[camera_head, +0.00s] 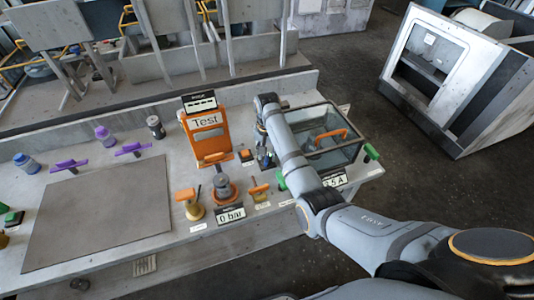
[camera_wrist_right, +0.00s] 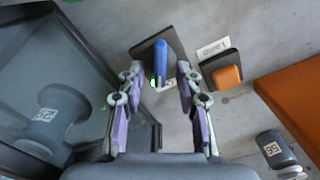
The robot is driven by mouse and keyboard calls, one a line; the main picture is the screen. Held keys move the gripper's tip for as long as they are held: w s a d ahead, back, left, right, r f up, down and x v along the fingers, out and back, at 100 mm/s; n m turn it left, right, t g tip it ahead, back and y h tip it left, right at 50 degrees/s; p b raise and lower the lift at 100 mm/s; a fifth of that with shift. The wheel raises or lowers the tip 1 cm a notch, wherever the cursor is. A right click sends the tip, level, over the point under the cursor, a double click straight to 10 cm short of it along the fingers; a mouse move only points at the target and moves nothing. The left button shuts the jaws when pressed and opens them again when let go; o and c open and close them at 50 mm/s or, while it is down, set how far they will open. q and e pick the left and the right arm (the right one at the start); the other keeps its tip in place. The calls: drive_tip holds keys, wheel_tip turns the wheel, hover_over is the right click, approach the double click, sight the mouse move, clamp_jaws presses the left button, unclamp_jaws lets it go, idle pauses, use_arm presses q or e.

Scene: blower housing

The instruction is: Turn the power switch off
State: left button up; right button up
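In the right wrist view, a blue lever (camera_wrist_right: 161,60) stands on a dark square base plate; it looks like the power switch. My right gripper (camera_wrist_right: 158,80) is open, its two fingers apart, with the lever between them in the picture. I see no clear contact, and cannot tell how far the fingertips are above the plate. In the head view, my right gripper (camera_head: 265,158) points down at the bench between the orange test stand and the glass-sided box, and it hides the lever. My left gripper is not in view.
An orange button (camera_wrist_right: 227,76) on a dark base sits right of the lever. The orange test stand (camera_head: 207,140) is left of my gripper, and the glass-sided box (camera_head: 342,153) is right. Knobs, valves and gauges line the bench front. A bare grey mat (camera_head: 100,212) lies left.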

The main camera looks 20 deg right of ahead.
clamp_jaws()
drive_tip(key=shift+r, duration=0.1)
drive_tip(key=shift+r+n+p, duration=0.15)
drive_tip(key=shift+n+p, duration=0.25)
drive_tip(key=shift+p, duration=0.3)
drive_tip(key=n+p, duration=0.4)
drive_tip(key=p, duration=0.1)
drive_tip(key=shift+a+r+n, duration=0.1)
drive_tip(key=shift+a+n, duration=0.1)
drive_tip(key=shift+n, duration=0.1)
drive_tip(key=n+p, duration=0.2)
drive_tip(key=n, duration=0.1)
drive_tip(key=shift+a+p, duration=0.1)
drive_tip(key=shift+p, duration=0.25)
drive_tip(key=shift+a+f+n+p, duration=0.15)
drive_tip(key=shift+n+p, duration=0.2)
drive_tip(key=shift+n, duration=0.5)
drive_tip(key=shift+d+f+n+p, duration=0.1)
drive_tip(key=shift+n+p, duration=0.25)
drive_tip(key=shift+n, duration=0.5)
unclamp_jaws()
drive_tip(key=shift+a, duration=0.1)
